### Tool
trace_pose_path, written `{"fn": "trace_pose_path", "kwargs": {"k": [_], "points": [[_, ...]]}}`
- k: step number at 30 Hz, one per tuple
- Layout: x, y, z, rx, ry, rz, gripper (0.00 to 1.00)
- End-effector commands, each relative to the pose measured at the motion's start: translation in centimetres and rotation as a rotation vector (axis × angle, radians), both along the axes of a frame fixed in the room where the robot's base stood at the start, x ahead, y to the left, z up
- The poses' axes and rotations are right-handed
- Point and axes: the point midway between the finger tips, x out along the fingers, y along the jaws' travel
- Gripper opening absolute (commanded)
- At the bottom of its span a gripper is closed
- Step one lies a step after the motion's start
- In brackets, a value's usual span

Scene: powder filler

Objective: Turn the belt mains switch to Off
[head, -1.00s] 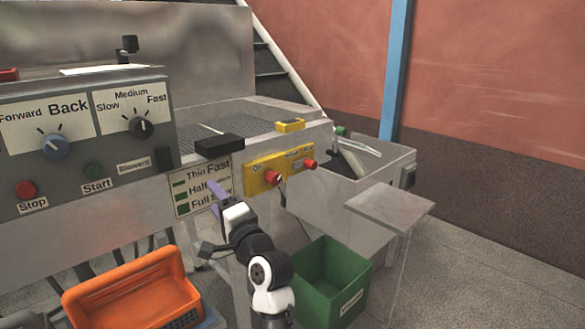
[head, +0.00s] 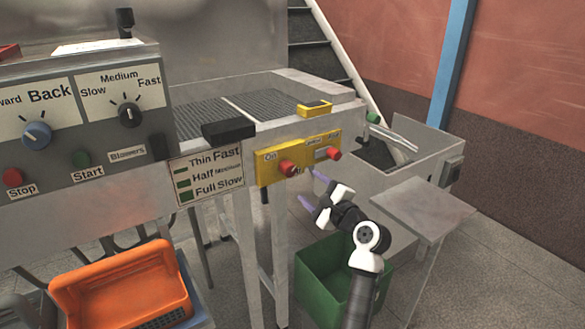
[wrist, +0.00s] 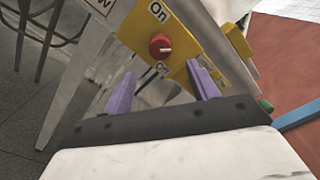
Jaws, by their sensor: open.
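The belt mains switch is a red knob (head: 288,168) at the left of a yellow panel (head: 268,177) on the front of the metal machine. In the wrist view the red knob (wrist: 160,47) sits between "On" and a second label, partly readable, and lies ahead of the gap between my fingers. A second red knob (head: 333,154) is at the panel's right end. My gripper (head: 309,187) is open and empty, with purple fingers in front of the panel, just below and right of the left knob. It also shows in the wrist view (wrist: 163,88), apart from the knob.
A green bin (head: 330,285) stands below the panel, and a metal side table (head: 425,207) is to the right. An orange basket (head: 125,290) is at lower left. A grey control box (head: 75,125) with knobs and buttons is at left.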

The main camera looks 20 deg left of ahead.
Motion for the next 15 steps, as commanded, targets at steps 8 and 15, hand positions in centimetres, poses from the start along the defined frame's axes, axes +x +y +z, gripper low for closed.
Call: {"fn": "trace_pose_path", "kwargs": {"k": [8,15], "points": [[3.8,4.9,0.4,-0.001,0.001,0.002,0.59],[6.0,7.8,0.2,-0.001,-0.001,0.001,0.59]]}}
